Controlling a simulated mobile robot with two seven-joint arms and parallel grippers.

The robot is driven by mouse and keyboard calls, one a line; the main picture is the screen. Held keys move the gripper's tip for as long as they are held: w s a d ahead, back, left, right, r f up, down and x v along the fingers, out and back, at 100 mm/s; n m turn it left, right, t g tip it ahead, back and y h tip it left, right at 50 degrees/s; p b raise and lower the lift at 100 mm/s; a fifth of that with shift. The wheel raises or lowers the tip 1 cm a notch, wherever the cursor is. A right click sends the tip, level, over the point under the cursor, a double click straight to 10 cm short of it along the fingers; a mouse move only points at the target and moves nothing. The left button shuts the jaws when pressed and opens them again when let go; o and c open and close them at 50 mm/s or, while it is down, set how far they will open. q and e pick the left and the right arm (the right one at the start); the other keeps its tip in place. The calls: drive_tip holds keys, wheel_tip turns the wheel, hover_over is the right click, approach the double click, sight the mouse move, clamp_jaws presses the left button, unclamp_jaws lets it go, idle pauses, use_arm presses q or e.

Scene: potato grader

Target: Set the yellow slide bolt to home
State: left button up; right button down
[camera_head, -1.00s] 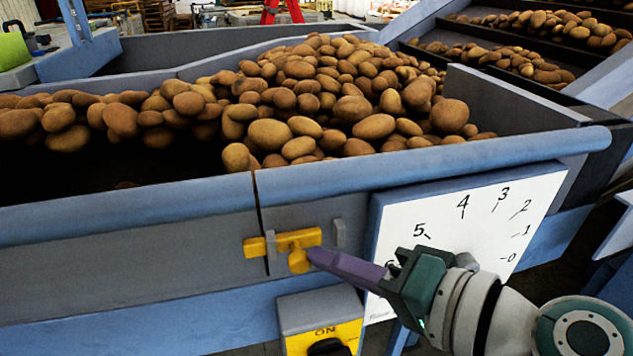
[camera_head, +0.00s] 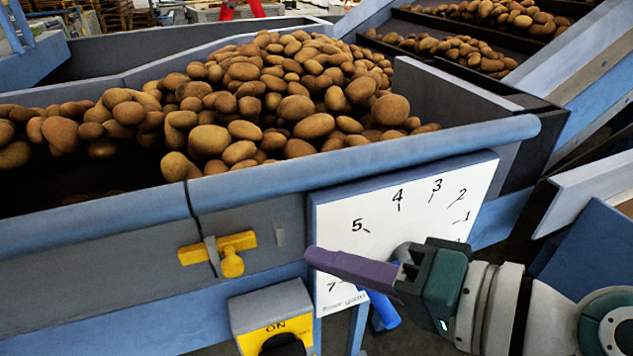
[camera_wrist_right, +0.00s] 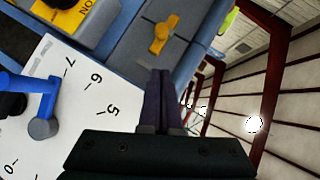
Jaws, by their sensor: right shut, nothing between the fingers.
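The yellow slide bolt (camera_head: 217,247) lies across the seam in the hopper's grey front panel, with its round knob (camera_head: 232,264) hanging below the bar. A grey bracket (camera_head: 211,250) wraps the bar left of the knob, and a second grey bracket (camera_head: 280,235) stands clear of the bar's right end. My right gripper (camera_head: 310,256) is shut and empty, its purple fingers pointing left and apart from the bolt, in front of the dial board's left edge. In the right wrist view the bolt (camera_wrist_right: 161,36) shows beyond the shut fingers (camera_wrist_right: 160,75). My left gripper is out of view.
A white dial board (camera_head: 385,215) with numbers and a blue lever (camera_head: 384,307) is behind my right gripper. A grey and yellow ON switch box (camera_head: 271,318) sits below the bolt. Potatoes (camera_head: 270,90) fill the hopper above.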

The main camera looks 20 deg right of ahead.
drive_tip(key=v, duration=0.4)
drive_tip(key=shift+s+d, duration=0.15)
drive_tip(key=shift+r, duration=0.1)
